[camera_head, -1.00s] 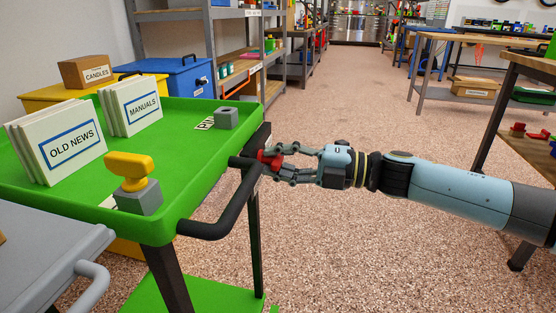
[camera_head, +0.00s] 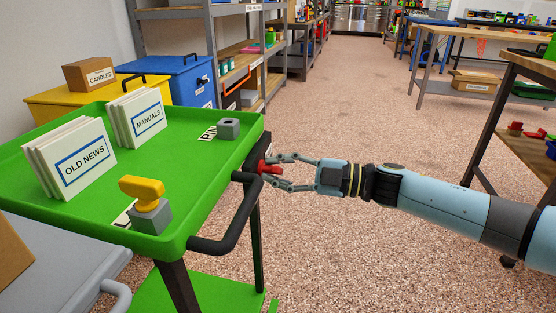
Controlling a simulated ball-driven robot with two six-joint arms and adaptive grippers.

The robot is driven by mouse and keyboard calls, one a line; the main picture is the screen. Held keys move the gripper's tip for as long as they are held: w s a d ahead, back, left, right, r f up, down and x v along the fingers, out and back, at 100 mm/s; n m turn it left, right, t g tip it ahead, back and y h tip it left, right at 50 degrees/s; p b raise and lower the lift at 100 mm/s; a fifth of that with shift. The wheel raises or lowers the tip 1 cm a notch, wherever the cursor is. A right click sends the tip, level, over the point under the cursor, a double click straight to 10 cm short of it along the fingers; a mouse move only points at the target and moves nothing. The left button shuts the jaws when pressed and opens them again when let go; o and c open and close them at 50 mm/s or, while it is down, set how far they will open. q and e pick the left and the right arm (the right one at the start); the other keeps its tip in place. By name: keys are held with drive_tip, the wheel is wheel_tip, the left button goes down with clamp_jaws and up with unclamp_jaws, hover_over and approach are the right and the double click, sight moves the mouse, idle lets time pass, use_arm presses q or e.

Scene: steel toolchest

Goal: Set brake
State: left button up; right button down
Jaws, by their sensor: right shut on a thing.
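A green cart (camera_head: 190,190) stands at the left with a black push handle (camera_head: 225,240) at its right end. A small red piece (camera_head: 267,168) shows at that end, close beside the handle. My right gripper (camera_head: 271,173) reaches in from the right and is shut on the red piece, its fingers partly covering it. On the cart's near corner, a yellow T-shaped knob (camera_head: 142,193) stands in a grey block (camera_head: 151,216). A second grey block (camera_head: 228,128) with a hole sits at the far corner by a partly hidden label. My left gripper is not in view.
Card stacks marked OLD NEWS (camera_head: 72,160) and MANUALS (camera_head: 137,117) stand on the cart. A grey surface (camera_head: 60,265) is close at the lower left. Shelves and boxes stand behind; workbenches are at the right. The middle floor is clear.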

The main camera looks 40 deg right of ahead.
drive_tip(key=shift+r+m+p, duration=0.15)
drive_tip(key=shift+m+p, duration=0.2)
drive_tip(key=shift+m, duration=0.25)
drive_tip(key=shift+m+p, duration=0.35)
drive_tip(key=shift+m, duration=0.05)
drive_tip(key=m+p, duration=0.2)
drive_tip(key=shift+m, duration=0.4)
drive_tip(key=m+p, duration=0.3)
drive_tip(key=m, duration=0.1)
drive_tip(key=shift+s, duration=0.1)
drive_tip(key=shift+f+m, duration=0.2)
drive_tip(key=shift+m, duration=0.3)
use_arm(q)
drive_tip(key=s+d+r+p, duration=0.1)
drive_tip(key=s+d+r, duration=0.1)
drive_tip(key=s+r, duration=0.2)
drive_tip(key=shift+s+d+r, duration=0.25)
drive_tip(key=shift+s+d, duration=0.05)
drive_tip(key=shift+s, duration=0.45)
use_arm(e)
drive_tip(key=shift+f+m, duration=0.1)
drive_tip(key=shift+m, duration=0.4)
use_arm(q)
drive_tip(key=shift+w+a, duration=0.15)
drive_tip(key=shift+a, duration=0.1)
